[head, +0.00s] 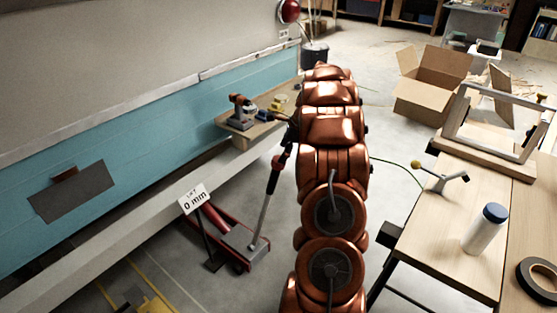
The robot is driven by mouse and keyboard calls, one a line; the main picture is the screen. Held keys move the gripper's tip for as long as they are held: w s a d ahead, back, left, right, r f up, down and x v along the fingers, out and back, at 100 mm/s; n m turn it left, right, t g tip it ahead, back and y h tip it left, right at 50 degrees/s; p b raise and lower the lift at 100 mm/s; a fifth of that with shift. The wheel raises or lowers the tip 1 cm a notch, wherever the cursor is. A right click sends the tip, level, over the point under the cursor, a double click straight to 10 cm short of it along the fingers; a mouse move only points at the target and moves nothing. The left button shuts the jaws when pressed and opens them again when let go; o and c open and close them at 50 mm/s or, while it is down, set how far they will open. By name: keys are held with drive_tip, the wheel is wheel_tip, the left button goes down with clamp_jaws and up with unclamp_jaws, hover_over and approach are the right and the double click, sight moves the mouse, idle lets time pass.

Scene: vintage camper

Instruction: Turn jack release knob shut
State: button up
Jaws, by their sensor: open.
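A red floor jack (216,238) stands on the floor beside the camper's lower edge. Its handle (268,200) slopes up to the right, grey below, with a red section and a dark upper end close to my arm. A white sign reading "0 mm" (194,199) stands at the jack's left end. I cannot make out the release knob. My copper arm reaches up the middle of the view. I cannot make out my gripper; it seems hidden behind the arm links, and so does any contact with the handle.
The camper's teal and grey side (130,150) fills the left. A drill (240,112) rests on a small wooden surface behind the jack. At right a workbench (430,225) holds a white bottle (484,229), black tape (540,280) and a wooden frame (492,137). A cardboard box (428,85) stands behind.

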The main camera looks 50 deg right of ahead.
drive_tip(key=shift+p+x, duration=0.3)
drive_tip(key=shift+x, duration=2.15)
drive_tip(key=shift+c, duration=0.3)
drive_tip(key=c, duration=1.1)
